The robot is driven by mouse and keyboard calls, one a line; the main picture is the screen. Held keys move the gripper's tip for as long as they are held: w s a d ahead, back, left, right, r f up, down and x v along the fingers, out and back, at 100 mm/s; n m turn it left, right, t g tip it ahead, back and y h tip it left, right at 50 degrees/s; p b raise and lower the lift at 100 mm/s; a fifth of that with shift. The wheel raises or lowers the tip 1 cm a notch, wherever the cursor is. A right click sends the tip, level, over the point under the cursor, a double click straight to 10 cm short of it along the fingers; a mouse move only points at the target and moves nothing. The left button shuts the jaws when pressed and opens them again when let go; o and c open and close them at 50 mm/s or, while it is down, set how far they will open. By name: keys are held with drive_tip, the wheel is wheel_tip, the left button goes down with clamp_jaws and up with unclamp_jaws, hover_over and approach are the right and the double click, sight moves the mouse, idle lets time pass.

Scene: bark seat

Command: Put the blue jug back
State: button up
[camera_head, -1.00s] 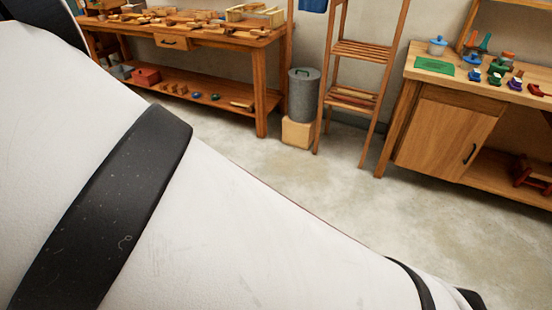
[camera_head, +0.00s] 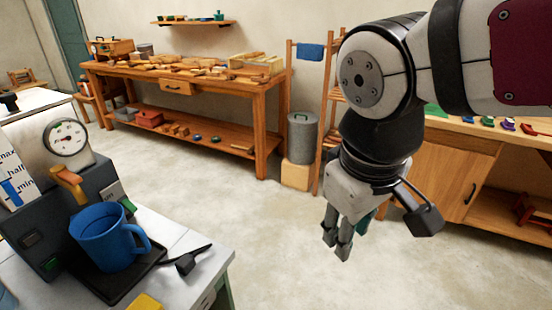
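A blue jug (camera_head: 103,238) with a handle on its right stands upright on the black drip tray (camera_head: 128,285) of a dark machine (camera_head: 45,225) at the left. An orange lever or spout (camera_head: 68,182) is just above it. My gripper (camera_head: 336,247) hangs pointing down over the open floor, well to the right of the jug and apart from it. Its two fingers look close together, but the gap between them is unclear. A small teal patch (camera_head: 362,220) shows behind the fingers; I cannot tell what it is.
A black-handled tool (camera_head: 188,260) lies on the white counter (camera_head: 212,262) beside the tray. A long wooden workbench (camera_head: 272,93) stands at the back, with a grey bin (camera_head: 302,138) at its right. A wooden cabinet (camera_head: 432,170) is behind my arm. The middle floor is clear.

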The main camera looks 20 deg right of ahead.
drive_tip(key=s+m+t, duration=0.1)
drive_tip(key=s+r+m+t+y, duration=0.1)
drive_tip(key=m, duration=0.1)
drive_tip(key=shift+s, duration=0.25)
drive_tip(key=shift+r, duration=0.1)
drive_tip(key=shift+r+p, duration=0.55)
drive_tip(key=shift+r, duration=0.1)
idle(0.6)
